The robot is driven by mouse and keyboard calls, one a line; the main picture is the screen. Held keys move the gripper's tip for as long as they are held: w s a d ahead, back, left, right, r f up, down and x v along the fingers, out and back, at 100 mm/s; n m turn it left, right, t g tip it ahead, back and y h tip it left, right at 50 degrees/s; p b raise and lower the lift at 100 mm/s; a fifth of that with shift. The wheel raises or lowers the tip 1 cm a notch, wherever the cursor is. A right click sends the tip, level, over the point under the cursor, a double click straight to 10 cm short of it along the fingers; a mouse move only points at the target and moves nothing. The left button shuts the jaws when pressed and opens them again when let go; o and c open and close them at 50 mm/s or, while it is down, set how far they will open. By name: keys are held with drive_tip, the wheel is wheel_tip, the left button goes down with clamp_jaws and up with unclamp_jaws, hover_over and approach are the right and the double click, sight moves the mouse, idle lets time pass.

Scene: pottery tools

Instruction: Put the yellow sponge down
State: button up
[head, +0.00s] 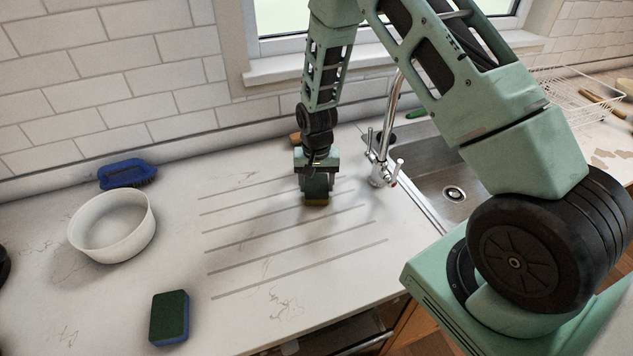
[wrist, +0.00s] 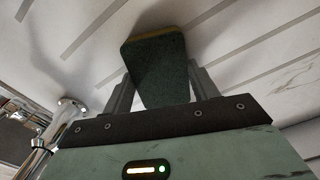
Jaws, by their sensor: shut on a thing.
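The yellow sponge (head: 317,200) has a dark green scouring side and a thin yellow layer. My gripper (head: 316,186) points down and is shut on it, over the grooved drainboard near the tap. In the wrist view the sponge (wrist: 158,70) sits between the two fingers of my gripper (wrist: 158,88), its green face toward the camera and a yellow edge at the top. I cannot tell whether the sponge touches the counter.
A green and blue sponge (head: 170,317) lies at the front of the counter. A white bowl (head: 112,228) and a blue brush (head: 127,172) stand at the left. The tap (head: 378,165) and sink (head: 440,185) are close on the right. The grooved counter (head: 250,260) is clear in front.

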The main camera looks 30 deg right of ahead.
sight(316, 185)
drive_tip(key=o, duration=0.7)
drive_tip(key=shift+c, duration=0.2)
wheel_tip(316, 185, up, 12)
drive_tip(key=b, duration=0.4)
drive_tip(key=s+a+r+n+y, duration=0.1)
drive_tip(key=s+a+r+n, duration=0.2)
drive_tip(key=s+a, duration=0.3)
drive_tip(key=s+a+r+n, duration=0.3)
drive_tip(key=s+a+r, duration=0.1)
drive_tip(key=a, duration=0.4)
drive_tip(key=s+a+r+n, duration=0.1)
drive_tip(key=s+a+n, duration=0.2)
drive_tip(key=s, duration=0.6)
drive_tip(key=s+a+r+n, duration=0.2)
drive_tip(key=s+n, duration=0.3)
drive_tip(key=s, duration=0.4)
drive_tip(key=shift+s+a, duration=0.35)
drive_tip(key=shift+a, duration=0.15)
drive_tip(key=shift+f, duration=0.1)
